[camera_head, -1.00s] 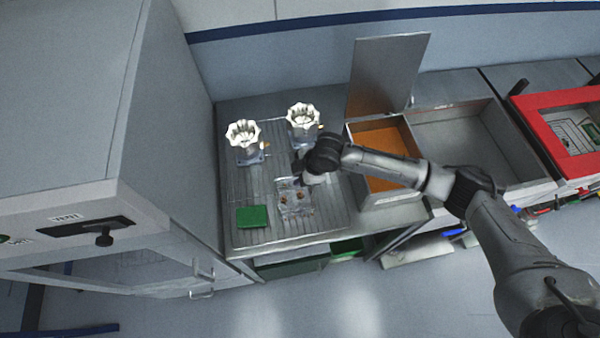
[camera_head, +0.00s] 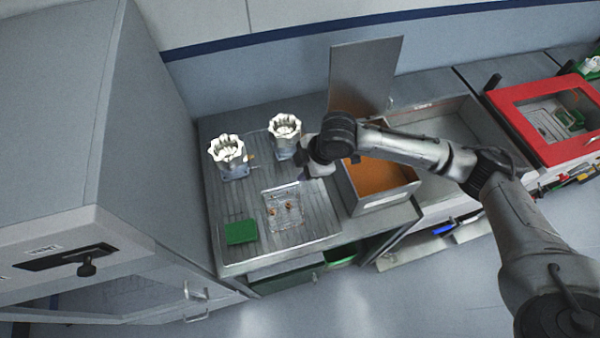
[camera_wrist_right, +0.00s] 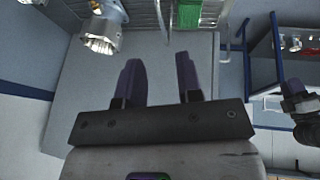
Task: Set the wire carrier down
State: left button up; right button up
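The wire carrier (camera_head: 270,214) is a small clear-looking wire basket with a few small brown parts in it. It rests on the ribbed grey worktop, just right of a green square (camera_head: 241,232) in the head view. My right gripper (camera_head: 303,174) is above and beyond the carrier's far right corner, apart from it. In the right wrist view my right gripper (camera_wrist_right: 160,80) has its two dark fingers spread wide, with nothing between them. My left gripper does not show in the head view.
Two pale, scalloped-top housings (camera_head: 228,158) (camera_head: 285,136) stand behind the carrier. A large grey cabinet (camera_head: 60,110) stands on the left. A red-framed case (camera_head: 503,103) is far right.

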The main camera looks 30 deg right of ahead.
jog(key=shift+s+d+r, duration=0.1)
jog(key=shift+r, duration=0.2)
jog(key=s+a+f+m+t+y, duration=0.1)
jog(key=s+a+f+m, duration=0.3)
jog(key=s+a+f, duration=0.6)
jog(key=s+d+f+m+h, duration=0.1)
jog(key=s+d+m, duration=0.3)
jog(key=s, duration=0.4)
jog(key=s+d+f+m+h, duration=0.1)
jog(key=s+d+m+h, duration=0.2)
jog(key=s, duration=0.6)
jog(key=d+m, duration=0.2)
jog(key=d, duration=0.1)
jog(key=shift+s+f+m+g+h, duration=0.25)
jog(key=shift+f+m+g+h, duration=0.05)
jog(key=shift+f, duration=0.05)
